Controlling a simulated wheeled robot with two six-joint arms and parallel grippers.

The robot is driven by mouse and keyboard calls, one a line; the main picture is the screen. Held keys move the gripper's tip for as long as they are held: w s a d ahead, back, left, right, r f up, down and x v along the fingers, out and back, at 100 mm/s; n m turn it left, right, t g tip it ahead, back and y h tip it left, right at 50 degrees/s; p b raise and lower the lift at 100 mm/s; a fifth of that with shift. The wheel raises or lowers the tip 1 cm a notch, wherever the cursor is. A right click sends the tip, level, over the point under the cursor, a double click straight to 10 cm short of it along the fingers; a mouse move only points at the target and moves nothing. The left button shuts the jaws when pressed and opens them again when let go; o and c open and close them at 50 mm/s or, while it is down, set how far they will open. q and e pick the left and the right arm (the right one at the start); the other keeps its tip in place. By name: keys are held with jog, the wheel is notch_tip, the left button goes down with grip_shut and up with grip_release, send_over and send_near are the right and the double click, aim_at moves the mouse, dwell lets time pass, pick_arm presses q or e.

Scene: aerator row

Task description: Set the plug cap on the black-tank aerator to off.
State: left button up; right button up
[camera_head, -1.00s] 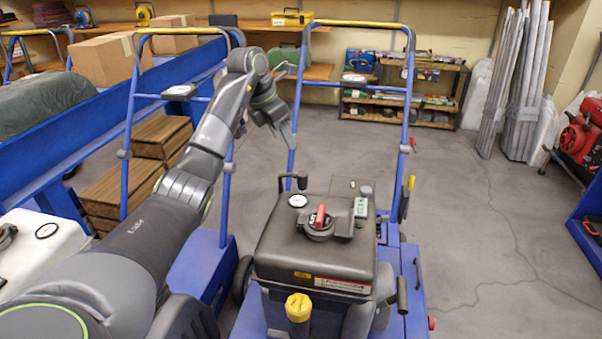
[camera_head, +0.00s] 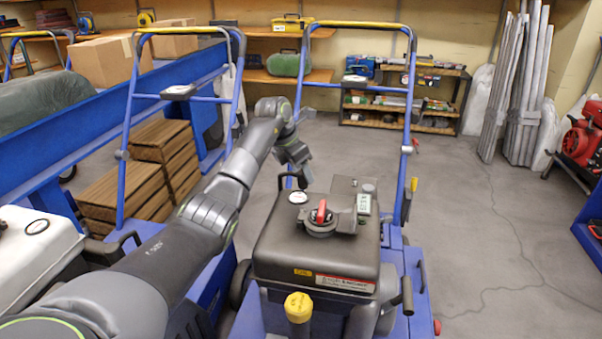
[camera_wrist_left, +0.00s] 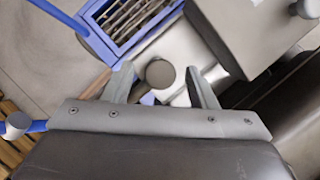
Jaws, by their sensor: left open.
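The black-tank aerator has a dark tank (camera_head: 315,250) on a blue frame in the middle of the head view. A round black part with a red lever (camera_head: 321,212) sits on its top. My left gripper (camera_head: 303,178) is over the tank's far left edge, pointing down. In the left wrist view it is open (camera_wrist_left: 163,82), and a round grey knob (camera_wrist_left: 160,74) shows between its fingers. The gap to the knob cannot be judged. I cannot tell for sure which part is the plug cap. My right gripper is not in view.
A white dial (camera_head: 298,197) and a small button box (camera_head: 363,204) sit on the tank top. A yellow cap (camera_head: 298,307) stands at the front. Blue handle bars (camera_head: 408,120) rise behind. A white-tank machine (camera_head: 38,250) is at left.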

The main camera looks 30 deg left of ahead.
pick_arm(q)
grip_shut()
dwell(0.4)
